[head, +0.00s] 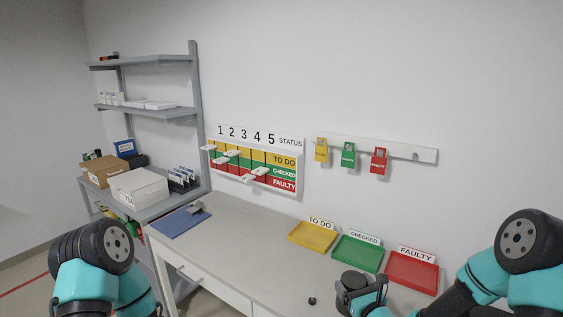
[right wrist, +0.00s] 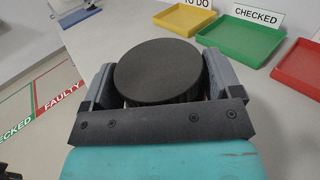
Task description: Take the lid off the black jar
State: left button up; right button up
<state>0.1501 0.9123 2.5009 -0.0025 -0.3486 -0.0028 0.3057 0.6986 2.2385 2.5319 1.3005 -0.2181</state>
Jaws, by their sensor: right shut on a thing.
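The black jar's round dark lid (head: 354,280) shows at the front of the bench in the head view. In the right wrist view the lid (right wrist: 158,70) fills the middle, flat on top with a ribbed side. My right gripper (head: 360,286) is shut on it, one grey finger on each side. The jar body below is hidden by the lid and gripper, so I cannot tell whether the lid is apart from it. My left arm shows at the lower left of the head view, but its gripper is out of view.
Behind the jar stand a yellow tray (head: 312,237), a green tray (head: 357,254) and a red tray (head: 411,272). A small black object (head: 312,300) lies left of the jar. A blue clipboard-like board (head: 180,222) lies at the far left. The bench between is clear.

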jog(key=shift+a, duration=0.1)
jog(key=s+a+r+n+g+y, duration=0.1)
jog(key=s+a+n+y, duration=0.1)
jog(key=a, duration=0.3)
jog(key=s+a+r+n+g+y, duration=0.1)
jog(key=s+a+n+g+y, duration=0.1)
jog(key=a, duration=0.4)
jog(key=shift+s+a+r+n+y, duration=0.3)
jog(key=shift+s+y, duration=0.3)
jog(key=shift+y, duration=0.6)
